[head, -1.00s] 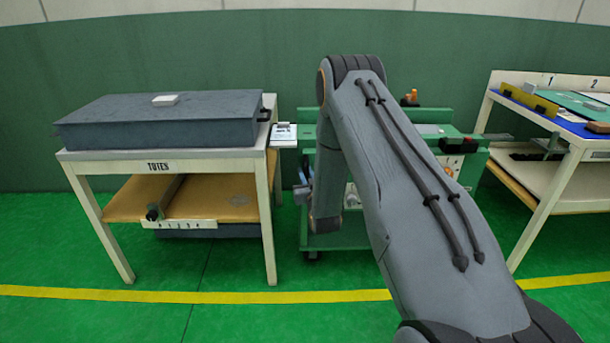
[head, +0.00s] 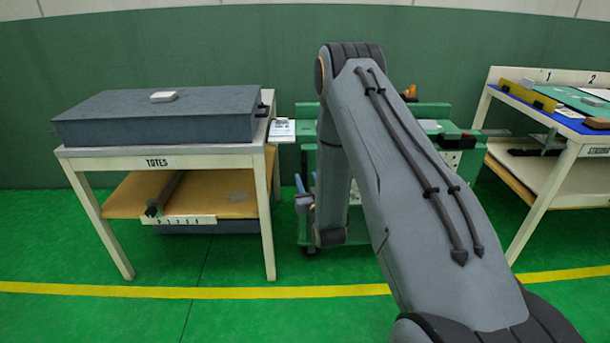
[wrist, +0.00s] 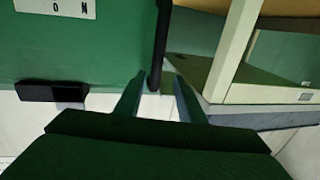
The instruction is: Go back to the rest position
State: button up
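My arm rises through the middle of the head view, bends at the top, and its forearm points down in front of a green workbench. In the head view the gripper cannot be made out clearly.
A white-framed table marked TOTES (head: 160,161) stands at left with a closed grey tote (head: 160,118) on top. The green workbench (head: 440,128) is behind my arm. A white table (head: 539,195) with a blue mat stands at right. Green floor (head: 100,318) is clear in front.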

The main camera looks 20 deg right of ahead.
jog(key=shift+s, duration=0.35)
jog(key=shift+r, duration=0.1)
jog(key=s+a+r+g+y+p, duration=0.1)
jog(key=s+a+r+g+p, duration=0.5)
jog(key=r, duration=0.4)
jog(key=s+a+r+g+p, duration=0.1)
jog(key=s+r+g, duration=0.3)
jog(key=s, duration=0.8)
jog(key=s+a+r+n+g+p, duration=0.1)
jog(key=s+a+r+g+p, duration=0.1)
jog(key=s, duration=0.9)
jog(key=s+a+r+g+y+p, duration=0.1)
jog(key=s+a+r+g+p, duration=0.1)
jog(key=s+r+g, duration=0.3)
jog(key=s+r+p, duration=0.1)
jog(key=s+r, duration=0.2)
jog(key=s, duration=0.4)
jog(key=shift+s+g, duration=0.35)
jog(key=shift+g, duration=0.05)
jog(key=shift+c, duration=0.5)
